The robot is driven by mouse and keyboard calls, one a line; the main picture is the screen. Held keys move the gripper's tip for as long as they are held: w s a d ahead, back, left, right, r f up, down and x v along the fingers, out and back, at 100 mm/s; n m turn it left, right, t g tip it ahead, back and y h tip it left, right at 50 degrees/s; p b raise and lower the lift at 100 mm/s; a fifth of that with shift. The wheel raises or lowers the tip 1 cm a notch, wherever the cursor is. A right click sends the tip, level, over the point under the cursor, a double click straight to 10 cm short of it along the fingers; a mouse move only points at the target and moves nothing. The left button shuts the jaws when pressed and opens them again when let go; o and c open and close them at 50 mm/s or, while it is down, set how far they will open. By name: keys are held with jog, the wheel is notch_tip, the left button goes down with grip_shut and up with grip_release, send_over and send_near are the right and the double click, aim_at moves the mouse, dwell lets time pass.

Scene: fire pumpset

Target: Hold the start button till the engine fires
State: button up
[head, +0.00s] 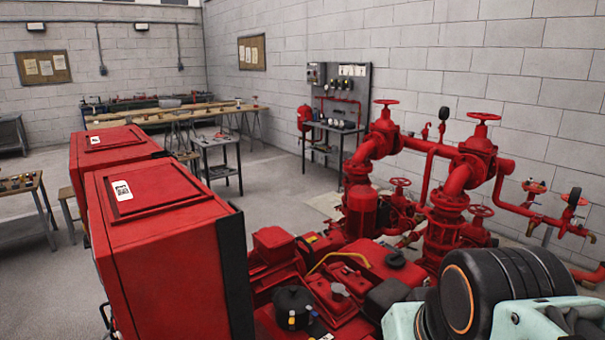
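The red engine (345,302) of the pumpset fills the bottom middle, with a black round cap (293,303) and a yellow hose on it. Two tall red cabinets (160,255) stand to its left, seen from above and one side. I cannot make out a start button; any controls on the cabinets' hidden faces are out of sight. Part of my arm, a black joint with an orange ring and pale green links, shows at the bottom right in front of the engine. My gripper is not in view.
Red pipes and valves with handwheels (480,118) rise behind the engine on the right. A gauge panel (339,95) stands at the back wall. A dark trolley (217,171) and a long workbench stand behind the cabinets. The floor (268,205) between is largely clear.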

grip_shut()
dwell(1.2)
